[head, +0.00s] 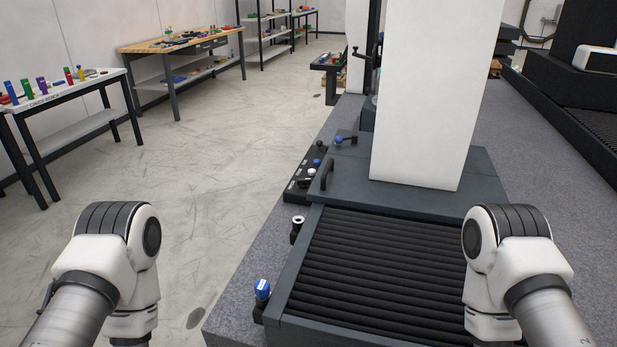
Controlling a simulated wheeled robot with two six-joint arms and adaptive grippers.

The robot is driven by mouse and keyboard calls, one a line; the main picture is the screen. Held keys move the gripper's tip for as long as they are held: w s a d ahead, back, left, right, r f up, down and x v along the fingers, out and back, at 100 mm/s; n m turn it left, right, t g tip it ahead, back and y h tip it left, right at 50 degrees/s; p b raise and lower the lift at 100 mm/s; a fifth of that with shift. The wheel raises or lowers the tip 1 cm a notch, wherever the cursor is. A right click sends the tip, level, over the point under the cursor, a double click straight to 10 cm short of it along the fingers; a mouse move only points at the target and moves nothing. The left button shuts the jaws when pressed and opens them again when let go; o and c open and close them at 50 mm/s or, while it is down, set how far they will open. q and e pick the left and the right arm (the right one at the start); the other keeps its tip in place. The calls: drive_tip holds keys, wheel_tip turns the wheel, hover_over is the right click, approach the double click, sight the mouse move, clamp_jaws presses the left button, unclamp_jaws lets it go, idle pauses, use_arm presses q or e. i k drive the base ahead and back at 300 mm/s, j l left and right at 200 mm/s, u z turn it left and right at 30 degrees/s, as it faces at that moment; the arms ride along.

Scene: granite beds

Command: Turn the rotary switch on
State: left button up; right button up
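I cannot tell for sure which part is the rotary switch. A dark control panel (302,178) with small white, black and blue controls sits on the left side of the machine. A blue knob (262,290) stands at the front left corner of the machine bed. A small black fitting with a pale top (297,226) stands on the bed's left side. Another blue knob (339,139) sits behind the panel. Only my arm links show, at lower left and lower right. Both grippers are out of view.
The ribbed black bed cover (380,262) fills the lower middle. A tall white column (430,90) rises behind it, with a black handle (327,172) at its left. A white bench (70,95) and a wooden bench (180,46) stand left. The floor between is clear.

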sight(303, 183)
drive_tip(key=i+j+u, duration=0.1)
drive_tip(key=j+u, duration=0.2)
drive_tip(key=j, duration=0.15)
drive_tip(key=i+j+u, duration=0.15)
drive_tip(key=j+u, duration=0.2)
drive_tip(key=i+j+u, duration=0.3)
drive_tip(key=j, duration=0.15)
drive_tip(key=i+j+u, duration=0.15)
drive_tip(key=j+u, duration=0.2)
drive_tip(key=i+j, duration=0.35)
drive_tip(key=i, duration=0.2)
drive_tip(key=i+j+u, duration=0.1)
drive_tip(key=i+j, duration=0.25)
drive_tip(key=i, duration=0.2)
drive_tip(key=i+z, duration=0.15)
drive_tip(key=z, duration=0.3)
drive_tip(key=i+z, duration=0.2)
drive_tip(key=z, duration=0.2)
drive_tip(key=i+z, duration=0.15)
drive_tip(key=z, duration=0.3)
drive_tip(key=i+z, duration=0.15)
drive_tip(key=z, duration=0.25)
drive_tip(key=i+j+z, duration=0.15)
drive_tip(key=z, duration=0.3)
